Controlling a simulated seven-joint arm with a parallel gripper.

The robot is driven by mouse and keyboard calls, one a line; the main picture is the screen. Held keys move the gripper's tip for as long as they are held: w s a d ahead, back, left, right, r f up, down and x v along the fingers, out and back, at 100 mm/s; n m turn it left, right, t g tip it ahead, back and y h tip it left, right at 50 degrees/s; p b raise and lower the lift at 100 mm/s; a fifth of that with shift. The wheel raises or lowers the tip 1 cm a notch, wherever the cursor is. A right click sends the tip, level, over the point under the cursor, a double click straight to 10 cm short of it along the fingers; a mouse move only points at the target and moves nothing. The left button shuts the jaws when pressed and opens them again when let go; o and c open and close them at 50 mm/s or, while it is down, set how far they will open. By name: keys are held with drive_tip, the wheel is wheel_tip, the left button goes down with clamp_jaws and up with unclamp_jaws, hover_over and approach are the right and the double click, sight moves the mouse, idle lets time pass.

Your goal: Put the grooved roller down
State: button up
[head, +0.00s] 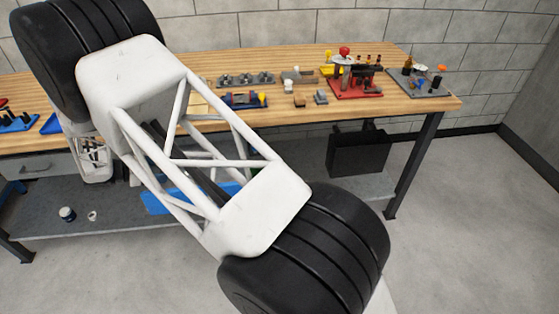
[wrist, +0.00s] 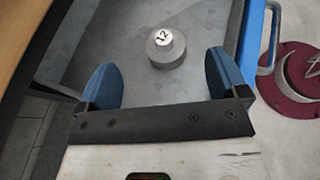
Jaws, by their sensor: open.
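My arm hides the gripper's fingers there.
A small pale ring (head: 92,216) lies beside the cylinder. The wooden bench top (head: 430,105), above the shelf, holds several fixtures.

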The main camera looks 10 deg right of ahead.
drive_tip(key=s+d+r+m+g+y, duration=0.2)
drive_tip(key=s+d+r+m, duration=0.2)
drive_tip(key=d+r, duration=0.55)
drive_tip(key=s+d+r+m+g+y, duration=0.25)
drive_tip(key=d+r, duration=0.45)
drive_tip(key=d, duration=0.5)
drive_tip(key=s+d+r+m+g+y, duration=0.1)
drive_tip(key=s+d+r+m, duration=0.3)
drive_tip(key=d+r, duration=0.5)
drive_tip(key=s+d+r+m+y, duration=0.4)
drive_tip(key=s+d+m, duration=0.2)
drive_tip(key=s+d, duration=0.65)
drive_tip(key=s+d+m+t+y, duration=0.1)
drive_tip(key=s+d+m, duration=0.1)
drive_tip(key=s, duration=0.6)
drive_tip(key=s+d+m+t+y, duration=0.2)
drive_tip(key=s+d+m, duration=0.1)
drive_tip(key=s, duration=0.5)
drive_tip(key=shift+s+d+r+m, duration=0.2)
drive_tip(key=shift+r+m, duration=0.1)
drive_tip(key=shift+m, duration=0.25)
